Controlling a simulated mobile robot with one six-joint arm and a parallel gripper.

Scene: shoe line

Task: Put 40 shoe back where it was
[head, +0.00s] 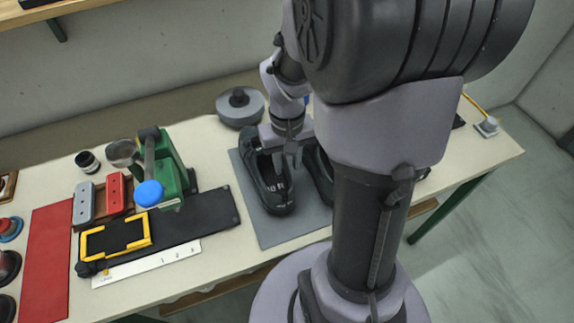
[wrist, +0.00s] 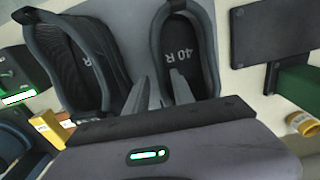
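The 40 shoe (head: 276,201) is dark, with "40 R" printed on its insole. It sits upright on a grey mat (head: 251,217). In the wrist view the 40 shoe (wrist: 207,65) is at upper middle, its opening facing the camera. A second dark shoe (head: 322,180) stands to its right in the head view, partly hidden by my arm; it also shows at left in the wrist view (wrist: 75,50). My gripper (head: 289,163) is at the 40 shoe's right rim. Its fingers (wrist: 158,82) are apart, one each side of the near wall; contact is unclear.
A green stand (head: 172,165) with a blue knob, a black mat (head: 215,213), a yellow frame (head: 117,238) and a numbered white strip (head: 150,263) lie left. A round grey weight (head: 240,107) stands behind the shoes. A red mat (head: 45,255) lies farther left.

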